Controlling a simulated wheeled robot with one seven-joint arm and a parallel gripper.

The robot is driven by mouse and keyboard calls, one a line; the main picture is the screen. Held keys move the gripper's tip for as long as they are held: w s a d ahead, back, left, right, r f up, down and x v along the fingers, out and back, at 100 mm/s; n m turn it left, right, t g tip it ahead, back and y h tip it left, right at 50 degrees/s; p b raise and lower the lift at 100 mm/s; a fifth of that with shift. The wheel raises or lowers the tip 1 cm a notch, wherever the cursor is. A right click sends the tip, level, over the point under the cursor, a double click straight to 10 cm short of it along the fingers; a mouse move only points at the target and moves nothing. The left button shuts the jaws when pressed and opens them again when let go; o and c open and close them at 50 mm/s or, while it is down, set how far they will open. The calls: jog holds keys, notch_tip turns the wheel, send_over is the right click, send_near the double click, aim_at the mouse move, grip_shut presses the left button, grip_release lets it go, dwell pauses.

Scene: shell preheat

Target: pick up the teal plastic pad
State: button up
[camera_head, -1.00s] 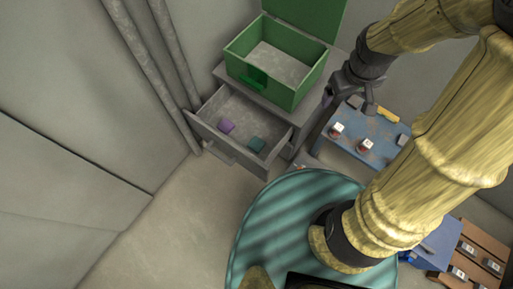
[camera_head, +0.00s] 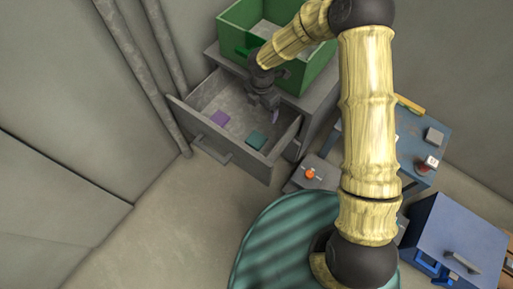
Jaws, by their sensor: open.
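The teal plastic pad (camera_head: 256,140) lies on the floor of an open grey drawer (camera_head: 207,138), near the drawer's right front. A purple pad (camera_head: 220,118) lies in the same drawer, to its left and a little farther back. My gripper (camera_head: 270,110) is over the right rear part of the drawer, above and slightly right of the teal pad in the picture. It is open and apart from the pad. The fingers are small and dark here, and their exact height over the drawer cannot be told.
A green open box (camera_head: 239,42) stands on the cabinet behind the drawer. A blue table (camera_head: 420,178) with a red-and-white item (camera_head: 427,164) is at the right. A blue box (camera_head: 450,245) is at lower right. An orange knob (camera_head: 310,174) sits low beside the cabinet.

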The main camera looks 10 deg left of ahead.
jog(key=a+f+n, duration=0.1)
jog(key=f, duration=0.1)
jog(key=a+f+n, duration=0.1)
jog(key=f, duration=0.1)
jog(key=shift+a+f+b, duration=0.1)
jog(key=shift+a+b, duration=0.1)
jog(key=shift+b, duration=0.2)
jog(key=b, duration=0.5)
send_over(257, 139)
jog(key=f, duration=0.8)
jog(key=a+f, duration=0.1)
jog(key=f, duration=0.3)
jog(key=shift+f, duration=0.15)
jog(key=shift+d, duration=0.1)
jog(key=f+b, duration=0.2)
jog(key=f, duration=0.1)
jog(key=f+b, duration=0.1)
jog(key=f, duration=0.1)
jog(key=shift+d+f, duration=0.1)
jog(key=shift+d, duration=0.2)
